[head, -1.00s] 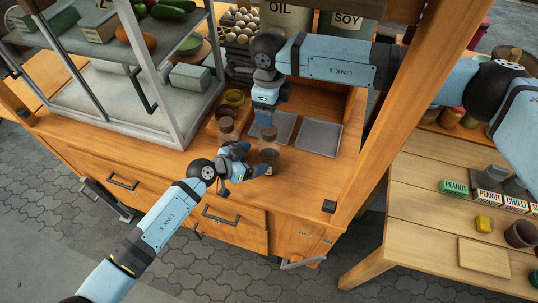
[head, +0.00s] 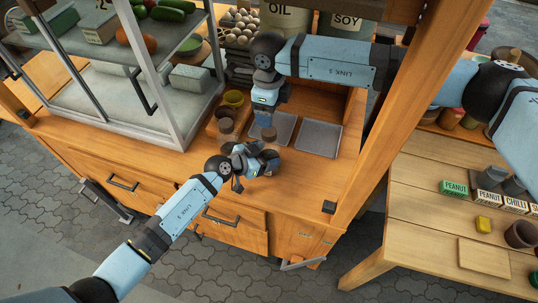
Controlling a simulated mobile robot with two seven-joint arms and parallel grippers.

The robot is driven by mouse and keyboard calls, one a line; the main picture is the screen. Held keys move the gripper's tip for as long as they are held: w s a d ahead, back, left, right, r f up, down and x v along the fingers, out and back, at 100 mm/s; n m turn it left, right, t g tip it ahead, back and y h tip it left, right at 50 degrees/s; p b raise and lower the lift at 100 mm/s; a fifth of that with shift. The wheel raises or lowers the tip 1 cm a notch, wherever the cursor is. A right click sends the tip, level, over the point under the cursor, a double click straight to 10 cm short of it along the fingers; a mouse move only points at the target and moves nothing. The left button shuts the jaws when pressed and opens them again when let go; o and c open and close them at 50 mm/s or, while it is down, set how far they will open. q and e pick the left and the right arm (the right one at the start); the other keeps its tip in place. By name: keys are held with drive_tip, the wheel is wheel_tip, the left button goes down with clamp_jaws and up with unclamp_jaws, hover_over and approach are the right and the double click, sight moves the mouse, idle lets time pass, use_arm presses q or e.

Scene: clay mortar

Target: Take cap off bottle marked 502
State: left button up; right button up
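A small bottle with a brown cap (head: 268,134) stands near the counter's front. My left gripper (head: 268,163) is at its body and hides most of it; I cannot tell whether the fingers are shut on it. My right gripper (head: 265,117) points down from above, just over the cap; whether it touches the cap or how far its fingers are apart is unclear. A second small bottle (head: 226,128) with a brown cap stands to the left, by a tray. No 502 marking is readable on either bottle.
A glass display case (head: 165,110) stands to the left. A wooden post (head: 400,110) rises at the right. A side table (head: 440,215) holds labelled boxes.

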sight(269, 131)
drive_tip(key=m, duration=0.8)
drive_tip(key=shift+m, duration=0.3)
drive_tip(key=shift+f, duration=0.2)
wheel_tip(269, 131, down, 8)
drive_tip(key=shift+r, duration=0.2)
